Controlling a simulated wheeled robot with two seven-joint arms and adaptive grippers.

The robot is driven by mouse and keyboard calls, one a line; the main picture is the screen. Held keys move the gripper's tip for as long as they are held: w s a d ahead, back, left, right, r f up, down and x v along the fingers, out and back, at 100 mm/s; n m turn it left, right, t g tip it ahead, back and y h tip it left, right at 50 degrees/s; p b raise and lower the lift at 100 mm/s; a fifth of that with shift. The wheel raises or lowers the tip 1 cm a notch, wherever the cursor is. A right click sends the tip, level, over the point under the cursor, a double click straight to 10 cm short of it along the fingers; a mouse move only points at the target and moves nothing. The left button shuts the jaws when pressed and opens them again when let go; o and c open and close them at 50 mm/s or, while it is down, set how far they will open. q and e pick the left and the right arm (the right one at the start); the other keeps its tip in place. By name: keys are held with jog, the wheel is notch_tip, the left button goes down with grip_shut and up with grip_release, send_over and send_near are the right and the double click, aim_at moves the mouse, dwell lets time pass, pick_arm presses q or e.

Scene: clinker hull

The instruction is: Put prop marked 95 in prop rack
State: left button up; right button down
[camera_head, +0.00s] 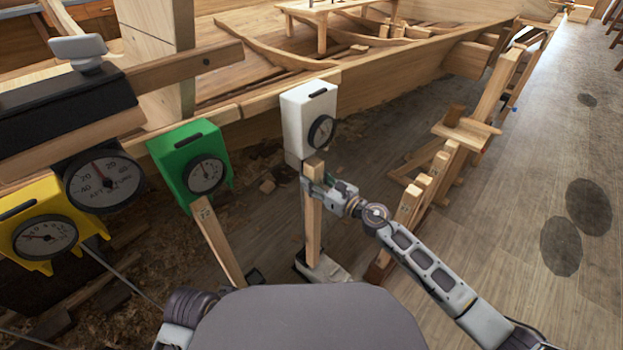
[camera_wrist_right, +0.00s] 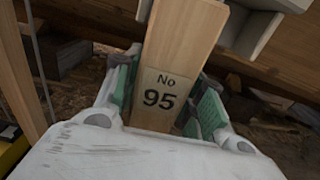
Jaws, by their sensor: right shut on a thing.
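The prop marked 95 (camera_head: 314,238) is an upright, slightly leaning wooden post below the white gauge box (camera_head: 297,106). Its label reads "No 95" in the right wrist view (camera_wrist_right: 160,98). My right gripper (camera_head: 314,187) is shut around the prop's upper part, its green pads (camera_wrist_right: 212,112) on either side of the label. The prop's foot is at a pale block (camera_head: 322,270) on the floor; I cannot tell whether they touch. What looks like the prop rack (camera_head: 380,265), with several upright posts, stands to the right. My left gripper is not in view.
Another prop (camera_head: 218,240) stands to the left under a green gauge box (camera_head: 186,147). A yellow gauge box (camera_head: 40,208) and a dark round gauge (camera_head: 103,181) are further left. The wooden hull (camera_head: 250,115) runs behind. Trestles (camera_head: 490,95) stand behind the rack; open floor (camera_head: 520,220) lies right.

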aim_at(319, 183)
jog(key=shift+v, duration=1.65)
jog(key=shift+s+d+r, duration=0.15)
